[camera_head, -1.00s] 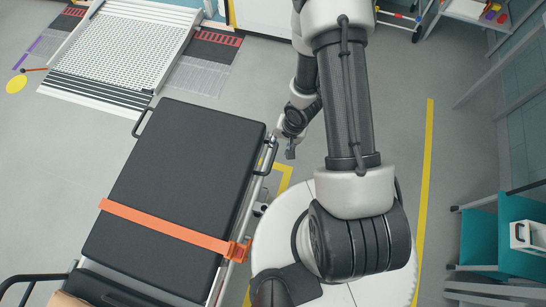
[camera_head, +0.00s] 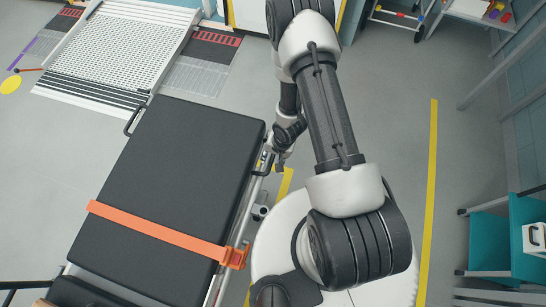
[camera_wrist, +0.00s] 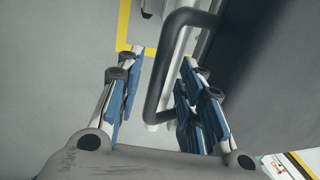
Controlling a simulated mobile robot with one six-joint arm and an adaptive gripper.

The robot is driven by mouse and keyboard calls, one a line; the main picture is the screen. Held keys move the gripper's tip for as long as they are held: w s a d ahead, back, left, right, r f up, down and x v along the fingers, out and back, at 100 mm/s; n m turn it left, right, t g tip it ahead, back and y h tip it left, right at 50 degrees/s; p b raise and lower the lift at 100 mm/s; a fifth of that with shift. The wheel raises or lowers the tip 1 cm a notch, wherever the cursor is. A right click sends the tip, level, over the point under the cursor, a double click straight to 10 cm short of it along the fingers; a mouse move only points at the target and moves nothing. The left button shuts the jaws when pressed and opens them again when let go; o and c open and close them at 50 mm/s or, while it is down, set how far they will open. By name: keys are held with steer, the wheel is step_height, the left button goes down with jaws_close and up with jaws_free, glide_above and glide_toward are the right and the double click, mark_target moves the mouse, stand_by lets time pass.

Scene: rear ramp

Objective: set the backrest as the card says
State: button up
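The black padded backrest (camera_head: 185,155) of a stretcher lies across the left middle of the head view, looking flat, with an orange strap (camera_head: 155,228) over it. A black loop handle (camera_head: 264,163) sticks out of its right side. My gripper (camera_head: 280,160) is beside that handle, partly hidden by my own arm. In the wrist view, my gripper (camera_wrist: 162,58) is open, its blue-padded fingers on either side of the black handle (camera_wrist: 157,75). Neither finger is clearly pressed on it. I cannot make out a readable card.
A second loop handle (camera_head: 134,120) is on the backrest's left side. A perforated ramp (camera_head: 115,55) lies at the upper left. A teal shelf unit (camera_head: 525,235) stands at the right. Grey floor with a yellow line (camera_head: 432,170) is clear between my base and the shelf.

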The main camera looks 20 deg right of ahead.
steer(key=shift+c, duration=0.2)
jaws_close()
steer(key=shift+r, duration=0.1)
stand_by(0.5)
